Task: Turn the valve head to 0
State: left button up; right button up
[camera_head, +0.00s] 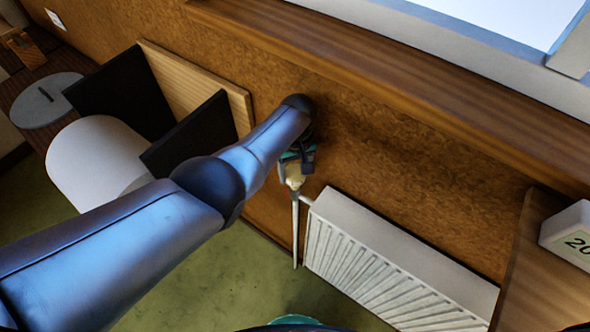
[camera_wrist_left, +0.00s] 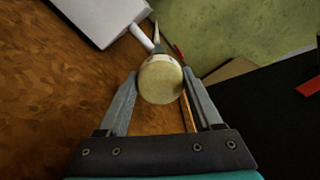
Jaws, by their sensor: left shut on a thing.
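The valve head (camera_head: 294,174) is a cream knob on top of the pipe at the left end of the radiator. In the left wrist view the valve head (camera_wrist_left: 160,80) shows its round end between the two fingers. My left gripper (camera_head: 297,160) reaches down to it from above and is shut on it; the gripper also shows in the left wrist view (camera_wrist_left: 160,90). The scale marks on the valve head are too small to read. My right gripper is in neither view.
The white radiator (camera_head: 395,268) hangs on the brown wall right of the valve. A thin pipe (camera_head: 295,230) runs down to the green floor. Black panels (camera_head: 190,138) and a white rounded object (camera_head: 95,160) stand at left.

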aim_at(296, 171)
pick_arm(q)
jog(key=shift+a+n, duration=0.1)
jog(key=shift+n, duration=0.2)
jog(key=o, duration=1.4)
jog(key=shift+c, duration=0.2)
jog(key=shift+r+b, duration=0.3)
jog(key=shift+r, duration=0.65)
notch_tip(296, 171, up, 13)
jog(key=shift+d+r, duration=0.2)
jog(key=shift+d, duration=0.05)
jog(key=shift+w, duration=0.1)
